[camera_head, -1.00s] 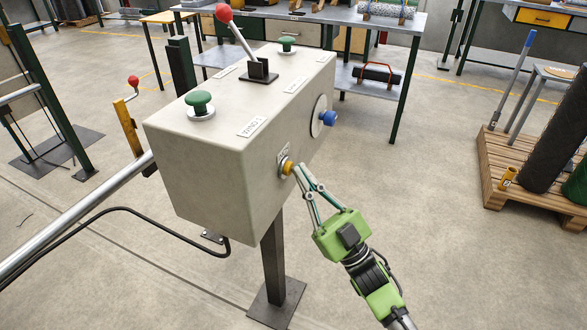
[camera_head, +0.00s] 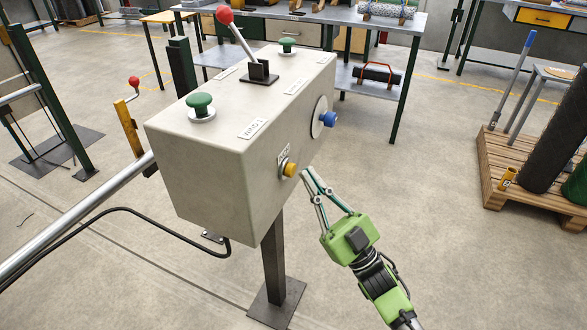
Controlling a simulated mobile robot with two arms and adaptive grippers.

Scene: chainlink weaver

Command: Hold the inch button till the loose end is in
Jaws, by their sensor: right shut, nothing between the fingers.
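The control box (camera_head: 205,170) is a beige cabinet on a dark post in the middle of the head view. A yellow button (camera_head: 291,169) sits low on its right-hand face, under a small label too small to read. My right gripper (camera_head: 306,173) is shut and empty. Its fingertips are just to the right of the yellow button, with a small gap between them. A blue knob (camera_head: 328,118) is higher on the same face. My left gripper is not in view. I cannot make out a loose wire end.
Green mushroom buttons (camera_head: 200,102) and a red-knobbed lever (camera_head: 238,38) stand on top of the box. A metal tube (camera_head: 75,215) and a black cable run off to the left. A wooden pallet (camera_head: 497,185) with dark rolls is at right. The floor between is clear.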

